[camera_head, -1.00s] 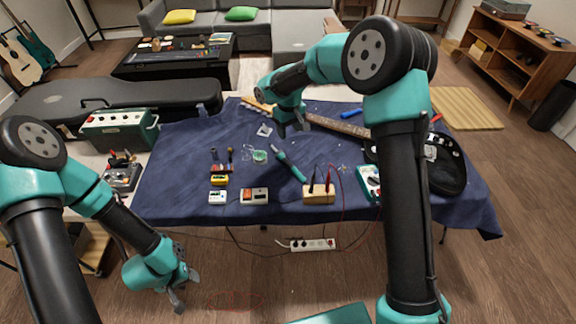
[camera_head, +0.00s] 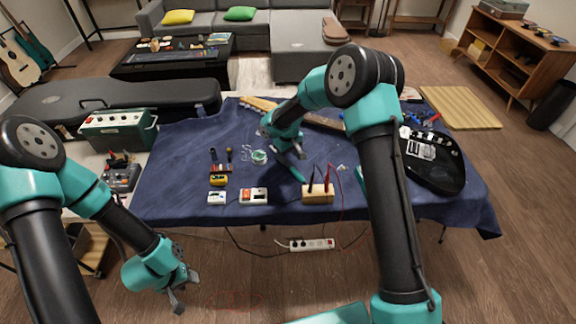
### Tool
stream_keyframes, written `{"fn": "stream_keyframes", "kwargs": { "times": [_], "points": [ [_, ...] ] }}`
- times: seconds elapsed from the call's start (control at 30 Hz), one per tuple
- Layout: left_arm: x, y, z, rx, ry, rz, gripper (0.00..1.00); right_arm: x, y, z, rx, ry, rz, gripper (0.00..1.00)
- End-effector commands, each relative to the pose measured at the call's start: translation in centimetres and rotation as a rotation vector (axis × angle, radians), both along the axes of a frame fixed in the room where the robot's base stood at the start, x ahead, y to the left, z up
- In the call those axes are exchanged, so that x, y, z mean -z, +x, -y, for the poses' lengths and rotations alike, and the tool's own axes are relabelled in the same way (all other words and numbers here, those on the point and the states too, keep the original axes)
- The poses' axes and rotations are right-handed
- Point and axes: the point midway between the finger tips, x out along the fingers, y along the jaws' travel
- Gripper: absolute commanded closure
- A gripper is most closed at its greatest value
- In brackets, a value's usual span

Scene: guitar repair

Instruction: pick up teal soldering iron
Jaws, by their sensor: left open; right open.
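The teal soldering iron (camera_head: 297,174) lies on the dark blue cloth in the middle of the table. Only the lower end of its teal handle shows; the rest is hidden behind my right gripper. My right gripper (camera_head: 291,153) is open, pointing down just above the iron, with its fingers by the handle. I cannot tell whether they touch it. My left gripper (camera_head: 182,290) is open and empty, low in front of the table and away from the iron.
A wooden block (camera_head: 318,194) with dark probes and red wires stands close right of the iron. A coil of solder (camera_head: 259,157) lies to its left, with small battery boxes (camera_head: 253,196) in front. A guitar neck (camera_head: 325,123) lies behind.

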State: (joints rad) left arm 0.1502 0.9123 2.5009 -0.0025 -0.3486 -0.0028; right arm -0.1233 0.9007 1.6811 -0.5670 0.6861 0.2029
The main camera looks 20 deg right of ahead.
Motion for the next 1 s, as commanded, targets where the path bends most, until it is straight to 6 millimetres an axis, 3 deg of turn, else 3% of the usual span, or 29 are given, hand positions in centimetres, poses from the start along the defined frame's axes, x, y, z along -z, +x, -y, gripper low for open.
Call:
{"fn": "stream_keyframes", "kwargs": {
  "times": [0.27, 0.7, 1.0],
  "points": [
    [0.0, 0.0, 0.0, 0.0, 0.0, 0.0, 0.57, 0.3, 0.0, 0.0, 0.0, 0.0, -0.001, 0.46],
    [0.0, 0.0, 0.0, 0.0, 0.0, 0.0, 0.57, 5.0, 0.3, 0.0, 0.0, 0.001, -0.001, 0.46],
    [0.0, 0.0, 0.0, 0.0, 0.0, 0.0, 0.57, 5.1, 0.3, 0.0, 0.0, 0.001, 0.0, 0.46]
  ]
}}
